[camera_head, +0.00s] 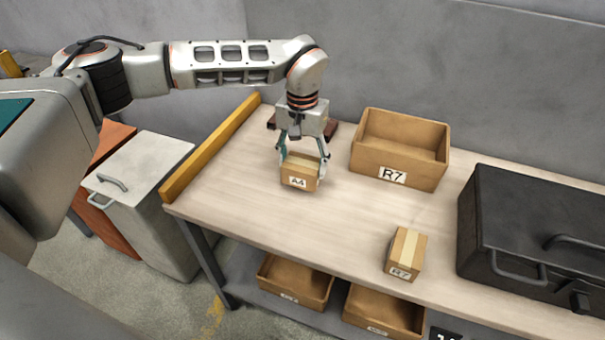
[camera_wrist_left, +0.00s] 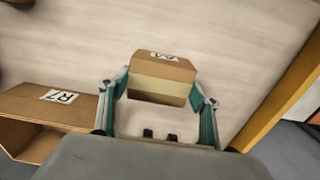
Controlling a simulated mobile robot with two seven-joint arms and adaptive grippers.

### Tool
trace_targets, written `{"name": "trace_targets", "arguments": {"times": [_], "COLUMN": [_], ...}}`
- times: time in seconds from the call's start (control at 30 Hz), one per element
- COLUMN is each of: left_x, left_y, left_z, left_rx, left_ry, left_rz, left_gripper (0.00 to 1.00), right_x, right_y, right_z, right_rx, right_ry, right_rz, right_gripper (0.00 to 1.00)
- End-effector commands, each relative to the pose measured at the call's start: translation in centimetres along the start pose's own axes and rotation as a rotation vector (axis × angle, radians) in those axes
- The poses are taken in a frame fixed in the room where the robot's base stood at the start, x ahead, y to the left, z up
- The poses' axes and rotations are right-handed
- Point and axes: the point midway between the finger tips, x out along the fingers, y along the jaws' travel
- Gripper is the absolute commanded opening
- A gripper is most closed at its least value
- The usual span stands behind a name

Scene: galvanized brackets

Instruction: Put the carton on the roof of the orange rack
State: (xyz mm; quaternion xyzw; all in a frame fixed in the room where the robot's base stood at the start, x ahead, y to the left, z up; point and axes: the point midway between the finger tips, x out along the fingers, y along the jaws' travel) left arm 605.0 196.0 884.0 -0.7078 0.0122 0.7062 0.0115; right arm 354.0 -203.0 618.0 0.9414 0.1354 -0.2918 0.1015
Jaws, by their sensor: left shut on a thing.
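A small brown carton labelled A4 (camera_head: 299,180) is between the fingers of my left gripper (camera_head: 303,164), at the left half of the table. The gripper points down and is shut on its sides. In the left wrist view the carton (camera_wrist_left: 162,72) sits between the teal fingers (camera_wrist_left: 158,90). I cannot tell whether its base touches the table. A second carton labelled R7 (camera_head: 406,252) stands near the table's front edge. An orange-brown body (camera_head: 108,146), partly hidden by a pale cabinet, stands at the left; I cannot tell whether it is the orange rack. My right gripper is out of view.
An open bin labelled R7 (camera_head: 398,166) stands at the back of the table (camera_head: 350,225). A black toolbox (camera_head: 530,225) fills the right. A yellow rail (camera_head: 212,150) edges the left side. The pale cabinet (camera_head: 146,180) stands beyond it. Open bins (camera_head: 297,290) sit on the lower shelf.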

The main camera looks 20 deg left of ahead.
Motion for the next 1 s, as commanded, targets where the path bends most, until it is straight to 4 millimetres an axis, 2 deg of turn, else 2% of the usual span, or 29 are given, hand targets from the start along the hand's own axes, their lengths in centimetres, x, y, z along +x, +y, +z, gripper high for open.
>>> {"name": "trace_targets", "arguments": {"times": [0.2,0.3,0.67,0.7,0.77,1.0], "left_x": [3.1,4.0,4.3,4.4,4.3,4.3], "left_y": [0.0,0.0,0.0,0.0,0.0,0.0], "left_z": [0.1,0.1,0.1,0.1,0.1,0.1], "left_rx": [-0.001,0.000,0.000,0.000,0.000,0.000], "left_ry": [-0.005,-0.003,-0.002,-0.003,-0.003,-0.002], "left_rz": [0.000,0.001,0.000,-0.001,0.000,0.000], "left_gripper": [0.35,0.35,0.35,0.65,0.79,0.79], "right_x": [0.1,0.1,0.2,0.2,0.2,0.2], "right_y": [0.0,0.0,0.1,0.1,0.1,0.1], "right_z": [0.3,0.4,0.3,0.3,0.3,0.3], "right_rx": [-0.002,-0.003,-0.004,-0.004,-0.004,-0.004], "right_ry": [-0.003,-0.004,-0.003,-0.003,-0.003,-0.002], "right_rz": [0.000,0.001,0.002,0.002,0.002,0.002], "right_gripper": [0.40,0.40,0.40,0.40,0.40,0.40]}}
